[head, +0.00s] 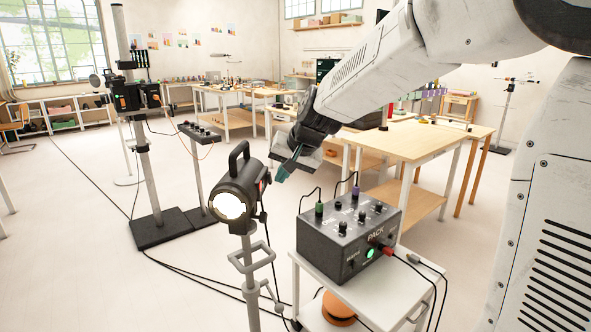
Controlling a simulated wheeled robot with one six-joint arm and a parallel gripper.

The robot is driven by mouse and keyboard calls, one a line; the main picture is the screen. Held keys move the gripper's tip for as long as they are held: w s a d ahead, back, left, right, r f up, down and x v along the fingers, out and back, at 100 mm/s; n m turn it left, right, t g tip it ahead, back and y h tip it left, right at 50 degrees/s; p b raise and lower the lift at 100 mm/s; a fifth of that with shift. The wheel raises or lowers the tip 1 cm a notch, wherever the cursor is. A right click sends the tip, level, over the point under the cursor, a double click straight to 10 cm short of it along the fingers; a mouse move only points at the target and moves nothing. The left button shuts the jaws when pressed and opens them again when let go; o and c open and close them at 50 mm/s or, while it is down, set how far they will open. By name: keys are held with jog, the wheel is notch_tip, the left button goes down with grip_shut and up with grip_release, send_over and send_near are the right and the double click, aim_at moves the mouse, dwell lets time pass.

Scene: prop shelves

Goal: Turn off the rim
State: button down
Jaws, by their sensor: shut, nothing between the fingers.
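A dark grey control box marked PACK (325,252) sits on a white cart. Its top carries several black knobs and small labels too small to read. No readable label says which light is the rim.
A white cart (407,272) holds the box; an orange round thing (338,308) sits lower down. A small knobbed panel (200,132) and a heavy post with a dark base (160,229) stand left. Cables cross the floor. A wooden table (425,140) stands behind the box.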

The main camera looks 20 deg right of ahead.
jog(key=shift+w+a, duration=0.1)
jog(key=shift+a, duration=0.15)
jog(key=shift+w+a+f, duration=0.15)
jog(key=shift+a+f, duration=0.05)
jog(key=shift+a, duration=0.05)
jog(key=shift+r, duration=0.8)
jog(key=shift+d, duration=0.1)
